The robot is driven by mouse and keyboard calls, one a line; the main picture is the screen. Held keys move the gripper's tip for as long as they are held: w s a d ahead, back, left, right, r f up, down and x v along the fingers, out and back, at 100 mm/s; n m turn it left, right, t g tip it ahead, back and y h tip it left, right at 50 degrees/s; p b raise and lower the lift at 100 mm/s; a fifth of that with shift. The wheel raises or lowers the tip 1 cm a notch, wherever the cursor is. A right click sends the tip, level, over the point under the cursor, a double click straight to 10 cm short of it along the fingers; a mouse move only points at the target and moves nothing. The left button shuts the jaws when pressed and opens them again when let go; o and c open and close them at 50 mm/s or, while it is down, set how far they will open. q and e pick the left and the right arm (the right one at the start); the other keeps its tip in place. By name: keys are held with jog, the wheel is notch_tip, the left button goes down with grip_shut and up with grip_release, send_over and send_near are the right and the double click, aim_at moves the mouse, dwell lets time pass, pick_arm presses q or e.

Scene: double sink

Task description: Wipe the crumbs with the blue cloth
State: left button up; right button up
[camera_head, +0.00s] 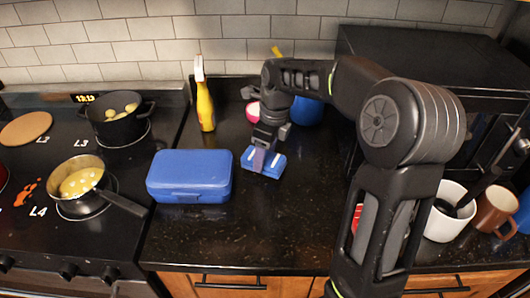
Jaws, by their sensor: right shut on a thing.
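My right gripper (265,148) reaches down to the dark countertop and is shut on the blue cloth (270,170). The cloth looks like a small folded blue block with pale marks, and it lies at or just above the counter. The gripper covers part of it. I cannot make out crumbs clearly; only tiny pale specks show on the dark counter, and they may be part of its pattern. My left gripper is not in the view.
A blue lunch box (190,177) stands just left of the cloth. A yellow spray bottle (205,105) stands behind. A stove with two pots (118,125) is at left. The counter in front is clear.

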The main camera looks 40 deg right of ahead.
aim_at(250, 157)
jog(key=shift+f+b, duration=0.4)
jog(key=shift+f, duration=0.3)
jog(key=shift+w+a+r+p, duration=0.15)
jog(key=shift+w+a+p, duration=0.35)
jog(key=shift+w+a, duration=0.75)
jog(key=shift+a, duration=0.3)
jog(key=shift+a+f, duration=0.1)
jog(key=shift+f, duration=0.1)
jog(key=shift+s, duration=0.1)
jog(key=shift+s+d+r+p, duration=0.1)
jog(key=shift+s+d+p, duration=0.05)
jog(key=shift+s+d, duration=0.6)
jog(key=shift+s+d+p, duration=0.15)
jog(key=shift+s+d, duration=0.3)
jog(key=shift+d, duration=0.45)
